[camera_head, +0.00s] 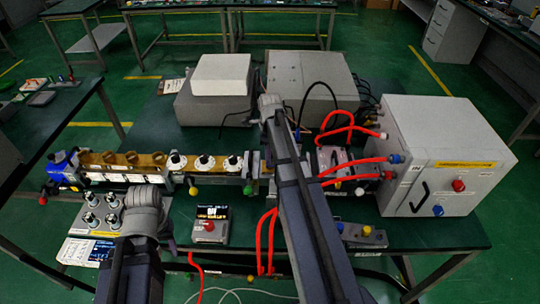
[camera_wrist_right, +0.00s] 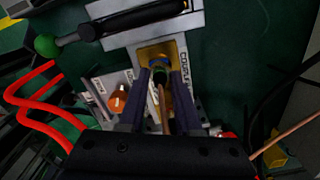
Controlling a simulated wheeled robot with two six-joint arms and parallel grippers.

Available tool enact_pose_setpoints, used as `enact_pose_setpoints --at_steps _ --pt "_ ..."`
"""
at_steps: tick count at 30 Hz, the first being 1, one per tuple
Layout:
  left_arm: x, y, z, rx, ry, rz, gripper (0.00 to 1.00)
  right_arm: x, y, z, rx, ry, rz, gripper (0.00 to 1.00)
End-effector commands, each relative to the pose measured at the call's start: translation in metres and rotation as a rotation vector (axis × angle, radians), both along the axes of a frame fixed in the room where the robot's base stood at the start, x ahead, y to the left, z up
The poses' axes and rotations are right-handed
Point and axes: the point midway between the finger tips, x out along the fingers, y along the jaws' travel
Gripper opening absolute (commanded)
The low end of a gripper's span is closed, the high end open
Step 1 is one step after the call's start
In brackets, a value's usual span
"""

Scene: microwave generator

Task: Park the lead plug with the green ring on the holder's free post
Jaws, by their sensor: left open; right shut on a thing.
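A copper-coloured lead runs back from between the fingers. In the head view my right arm hides this plug, and its gripper (camera_head: 268,105) is over the far side of the bench. A grey plate with several silver posts (camera_head: 101,216), which looks like the holder, lies at the left front of the table. Which post is free cannot be told. My left gripper (camera_head: 147,196) is open, just right of that plate; its fingertips are unclear.
A brass waveguide line (camera_head: 125,160) runs across the table behind the plate. A large grey cabinet (camera_head: 445,155) with red cables fills the right. An orange knob (camera_wrist_right: 118,99) is beside the right gripper.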

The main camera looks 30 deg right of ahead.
Motion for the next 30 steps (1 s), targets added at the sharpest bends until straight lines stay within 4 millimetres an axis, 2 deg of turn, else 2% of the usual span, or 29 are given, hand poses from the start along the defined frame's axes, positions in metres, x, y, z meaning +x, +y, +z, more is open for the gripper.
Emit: enact_pose_setpoints --at_steps 1,6,20,30 --pt "0.0000 0.0000 0.0000 0.000 0.000 0.000 0.50 0.0000 0.0000 0.0000 0.000 0.000 0.000 0.20" --pt "0.0000 0.0000 0.0000 0.000 0.000 0.000 0.50 0.0000 0.0000 0.0000 0.000 0.000 0.000 0.01" --pt "0.0000 0.0000 -0.0001 0.000 0.000 0.000 0.50 0.0000 0.0000 -0.0001 0.000 0.000 0.027 0.00" --pt "0.0000 0.0000 -0.0001 0.000 0.000 0.000 0.50 0.0000 0.0000 -0.0001 0.000 0.000 0.248 0.00"
